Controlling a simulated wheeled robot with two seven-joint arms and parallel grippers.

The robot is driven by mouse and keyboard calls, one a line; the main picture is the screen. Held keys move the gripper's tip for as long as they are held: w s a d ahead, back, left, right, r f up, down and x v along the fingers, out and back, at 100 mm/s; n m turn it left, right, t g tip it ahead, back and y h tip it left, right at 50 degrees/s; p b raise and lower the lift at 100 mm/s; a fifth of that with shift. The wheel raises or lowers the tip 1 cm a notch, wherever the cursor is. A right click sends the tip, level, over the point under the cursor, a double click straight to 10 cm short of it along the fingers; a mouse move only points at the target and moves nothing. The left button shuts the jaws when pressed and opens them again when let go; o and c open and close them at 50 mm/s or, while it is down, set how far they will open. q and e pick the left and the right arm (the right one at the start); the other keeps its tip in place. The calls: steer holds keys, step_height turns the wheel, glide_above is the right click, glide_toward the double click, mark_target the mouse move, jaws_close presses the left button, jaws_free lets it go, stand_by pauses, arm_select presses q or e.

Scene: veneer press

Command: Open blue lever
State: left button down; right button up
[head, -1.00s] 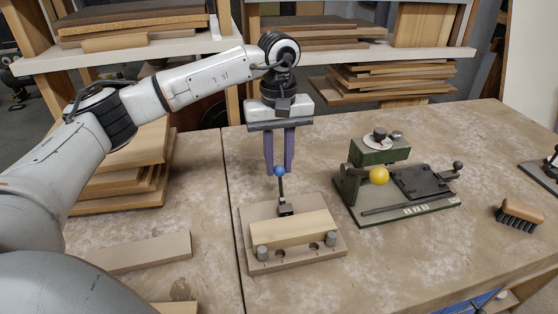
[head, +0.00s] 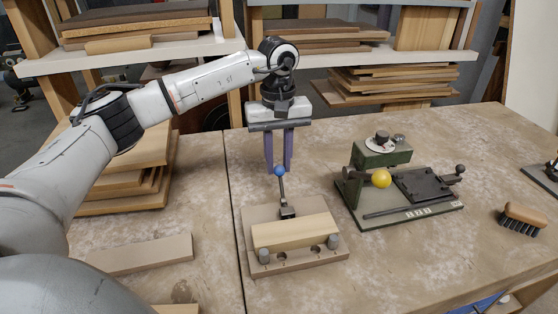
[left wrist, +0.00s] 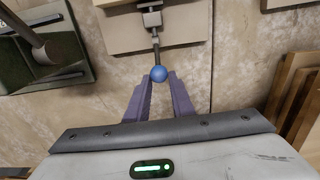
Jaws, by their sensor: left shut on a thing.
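The blue lever is a thin dark rod with a blue ball (head: 280,171) on top, standing nearly upright from a small dark clamp (head: 288,212) on a wooden fixture board (head: 262,212). A light wood block (head: 292,232) lies on that board in front of the clamp. My left gripper (head: 279,168) points down from above, its purple fingers at the blue ball. In the left wrist view the blue ball (left wrist: 158,74) sits between the fingertips, and the gripper is shut on it. My right gripper is not in view.
A green device (head: 382,205) with a yellow ball knob (head: 381,178) stands right of the fixture. A brush (head: 522,217) lies at the far right. A flat board (head: 140,254) lies at left. Stacked boards (head: 125,190) stand behind my left arm.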

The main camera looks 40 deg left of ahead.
arm_select(q)
steer(key=shift+w+a+f, duration=0.25)
steer(key=shift+a, duration=0.1)
steer(key=shift+a+f, duration=0.1)
steer(key=shift+w+a+f, duration=0.4)
steer(key=shift+f, duration=0.1)
steer(key=c, duration=1.6)
jaws_free()
steer(key=shift+c, duration=0.2)
steer(key=shift+r, duration=0.1)
step_height(320, 180, up, 7)
steer(key=p, duration=0.5)
steer(key=shift+p, duration=0.4)
